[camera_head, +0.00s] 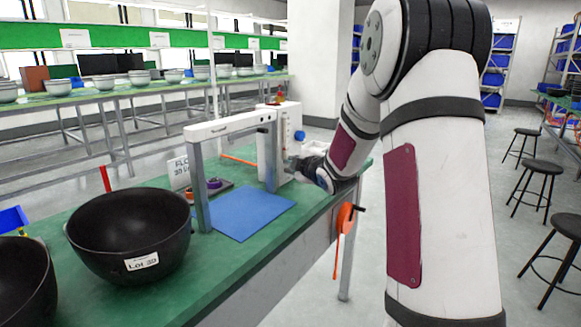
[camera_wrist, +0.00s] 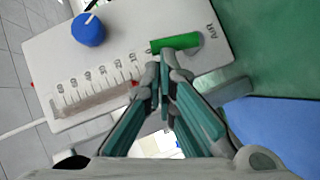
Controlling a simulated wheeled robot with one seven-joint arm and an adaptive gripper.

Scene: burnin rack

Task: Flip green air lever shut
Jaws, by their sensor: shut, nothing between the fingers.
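The green air lever (camera_wrist: 176,43) shows in the wrist view on a white panel marked "AIR", beside a printed scale. It lies nearly level across the picture, its right end at a grey round part near the label. My gripper (camera_wrist: 164,75) is shut and empty, with its fingertips just below the lever; I cannot tell whether they touch it. In the head view my gripper (camera_head: 298,166) is at the white flow panel (camera_head: 268,150) on the bench, partly hidden by my arm. The lever cannot be made out there.
A blue knob (camera_wrist: 88,29) sits on the same panel. A white-topped frame (camera_head: 228,124) stands over a blue mat (camera_head: 240,212) on the green bench. Black bowls (camera_head: 130,232) stand at the near left. An orange reel (camera_head: 345,218) hangs at the bench's right edge. Stools stand right.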

